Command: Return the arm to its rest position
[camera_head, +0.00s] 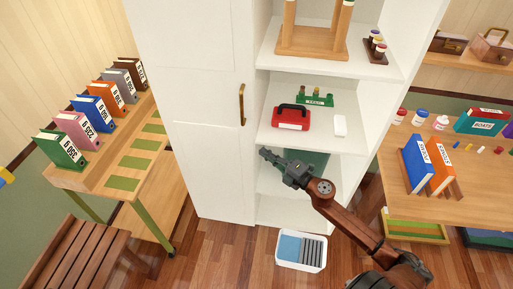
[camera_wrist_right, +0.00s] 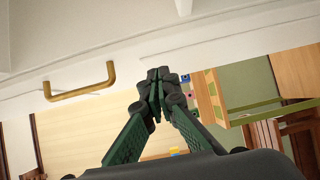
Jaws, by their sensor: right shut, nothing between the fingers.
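My right arm comes in from the lower right in the head view. Its gripper (camera_head: 270,156) is in front of the open white shelves, just below the shelf with the red case, and it is empty. In the right wrist view the fingers of the right gripper (camera_wrist_right: 158,78) meet at their tips with nothing between them. The white cabinet (camera_head: 208,130) stands left of the gripper with its door closed. Its brass handle (camera_head: 241,104) also shows in the right wrist view (camera_wrist_right: 80,84). My left gripper is not in view.
A red case (camera_head: 290,117) stands on the middle shelf. A white bin (camera_head: 301,251) is on the floor below. A binder cart (camera_head: 75,178) stands left beside a slatted bench (camera_head: 78,258). A table (camera_head: 480,176) with books stands right. Floor is clear between bench and bin.

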